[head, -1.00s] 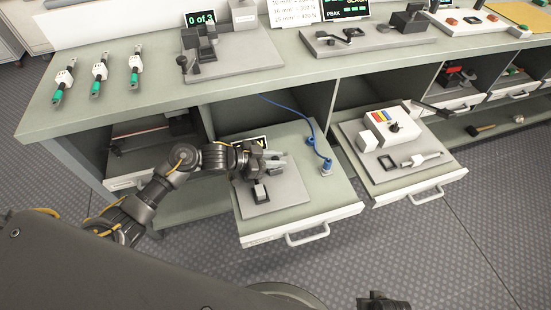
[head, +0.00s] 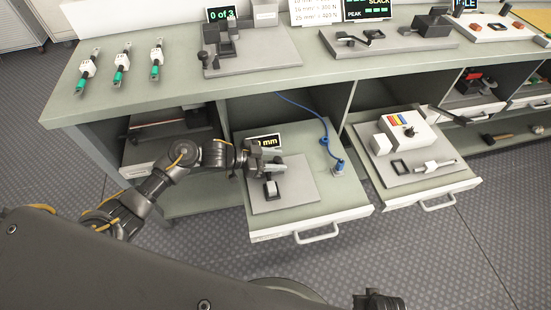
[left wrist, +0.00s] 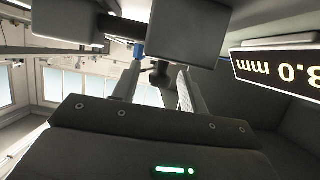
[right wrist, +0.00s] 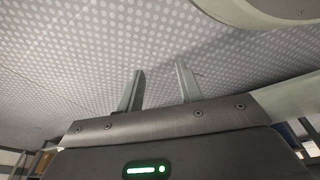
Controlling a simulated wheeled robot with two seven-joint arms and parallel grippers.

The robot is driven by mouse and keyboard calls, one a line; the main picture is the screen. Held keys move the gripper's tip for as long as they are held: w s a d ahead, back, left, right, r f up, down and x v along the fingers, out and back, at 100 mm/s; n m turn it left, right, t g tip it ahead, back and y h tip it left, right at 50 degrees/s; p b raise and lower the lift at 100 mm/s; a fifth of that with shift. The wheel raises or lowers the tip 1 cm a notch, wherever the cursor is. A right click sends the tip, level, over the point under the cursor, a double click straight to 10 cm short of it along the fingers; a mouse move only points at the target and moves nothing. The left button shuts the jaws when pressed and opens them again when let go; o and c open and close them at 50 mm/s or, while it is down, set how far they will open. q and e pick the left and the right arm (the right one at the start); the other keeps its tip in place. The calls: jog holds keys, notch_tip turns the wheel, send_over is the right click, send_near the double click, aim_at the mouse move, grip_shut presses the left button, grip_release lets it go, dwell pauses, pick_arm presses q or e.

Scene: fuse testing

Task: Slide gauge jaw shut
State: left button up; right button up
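The gauge stands on a grey plate (head: 300,196) in the open middle drawer. It has a dark upright block (head: 271,188) toward the front and a small display (head: 265,141) at the back. In the left wrist view the display (left wrist: 285,66) is upside down and cropped, with a number ending in ".0 mm". My left gripper (head: 272,156) is over the plate, behind the front block. Its fingers (left wrist: 158,88) are apart, with a dark post (left wrist: 159,74) showing between them and a dark block (left wrist: 185,30) beyond. Contact cannot be told. My right gripper (right wrist: 160,88) is open and empty above the floor.
A blue cable (head: 325,135) with a plug (head: 338,168) lies at the drawer's right. Another open drawer (head: 430,190) to the right holds a white tester box (head: 405,130). The bench top (head: 190,75) above carries several green-handled fuse pieces and fixtures.

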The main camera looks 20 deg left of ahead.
pick_arm(q)
jog(key=p+v, duration=0.1)
jog(key=v, duration=0.9)
jog(key=shift+s+a, duration=0.15)
jog(key=shift+a, duration=0.15)
pick_arm(e)
jog(key=f, duration=0.1)
jog(key=s+f, duration=0.1)
jog(key=shift+s+d+f, duration=0.2)
jog(key=shift+d+f, duration=0.2)
